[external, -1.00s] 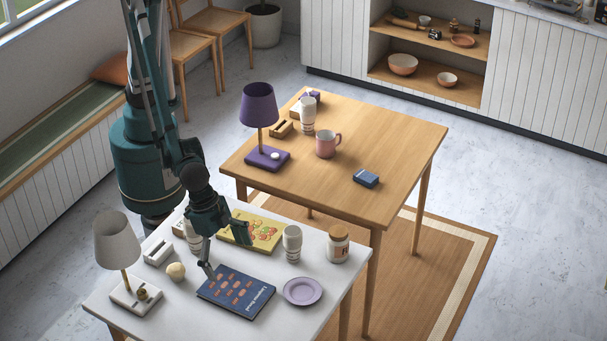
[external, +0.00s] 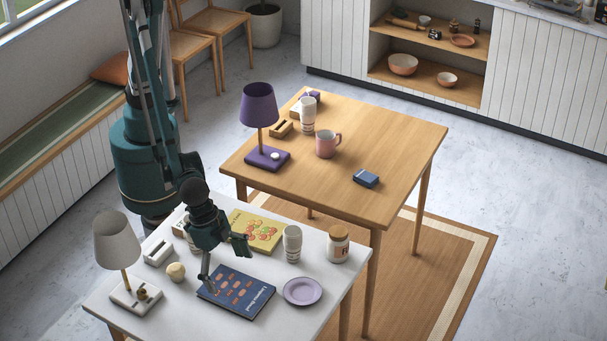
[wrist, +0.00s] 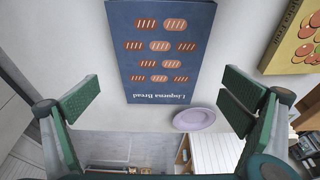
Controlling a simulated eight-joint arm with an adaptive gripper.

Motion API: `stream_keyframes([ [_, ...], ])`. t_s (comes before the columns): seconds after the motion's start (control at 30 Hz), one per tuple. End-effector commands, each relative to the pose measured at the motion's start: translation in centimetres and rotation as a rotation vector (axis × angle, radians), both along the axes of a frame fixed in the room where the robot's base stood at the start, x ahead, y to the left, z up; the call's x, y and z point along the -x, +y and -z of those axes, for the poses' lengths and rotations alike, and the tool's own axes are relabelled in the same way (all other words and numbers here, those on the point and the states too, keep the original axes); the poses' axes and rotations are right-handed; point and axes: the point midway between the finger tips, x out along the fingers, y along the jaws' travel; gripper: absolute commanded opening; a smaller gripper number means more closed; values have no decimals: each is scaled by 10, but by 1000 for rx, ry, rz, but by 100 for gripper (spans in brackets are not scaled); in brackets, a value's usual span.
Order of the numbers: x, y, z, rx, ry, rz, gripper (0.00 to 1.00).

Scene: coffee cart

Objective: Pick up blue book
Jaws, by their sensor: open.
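The blue book (external: 237,293), with orange bread pictures on its cover, lies flat on the white table (external: 175,318) near its front edge. In the wrist view the blue book (wrist: 160,62) fills the upper middle. My gripper (external: 226,268) is open and empty, low over the book's far left part. In the wrist view its two green fingers are spread wide, one on each side of the book, with the gripper (wrist: 162,100) centred below the cover. I cannot tell whether the left fingertip touches the book or table.
A yellow book (external: 262,232) lies behind the arm. A white cup (external: 292,243), a jar (external: 338,245) and a lilac plate (external: 303,291) stand to the right.

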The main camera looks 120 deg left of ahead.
Motion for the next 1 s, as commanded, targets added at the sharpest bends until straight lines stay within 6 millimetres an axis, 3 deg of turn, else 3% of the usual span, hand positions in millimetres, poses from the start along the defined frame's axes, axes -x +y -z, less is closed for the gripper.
stream_keyframes([
  [0.47, -2, 0, 6, 0, 0, 0, 100],
  [1.0, -14, -1, 52, 0, 0, 0, 100],
])
